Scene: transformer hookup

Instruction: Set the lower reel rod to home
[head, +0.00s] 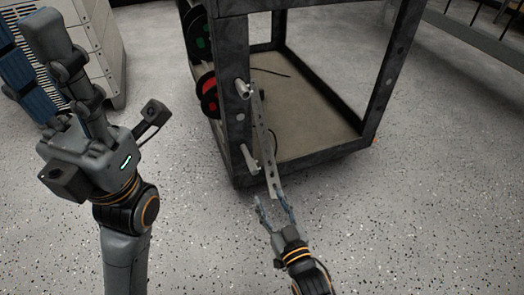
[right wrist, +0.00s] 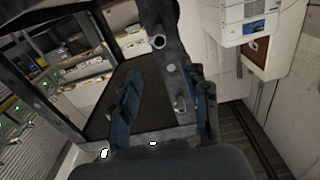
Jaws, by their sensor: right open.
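The lower reel rod (head: 249,158) is a short pale metal peg low on the dark frame's near post, in the head view. A rod end (right wrist: 180,105) shows between my fingers in the right wrist view; it looks like this one. A long perforated metal strip (head: 264,135) slants down past the rods. My right gripper (head: 274,208) is open and empty, below the lower rod, with its fingertips near the strip's lower end. Whether they touch it is unclear. My left gripper (head: 30,70) is close to the head camera at the upper left, away from the rods; its jaw opening is unclear.
An upper rod (head: 243,89) sticks out higher on the post. A red reel (head: 208,95) and a green reel (head: 196,35) hang at the frame's left side. The frame's base (head: 310,110) lies behind the strip. The speckled floor in front is clear.

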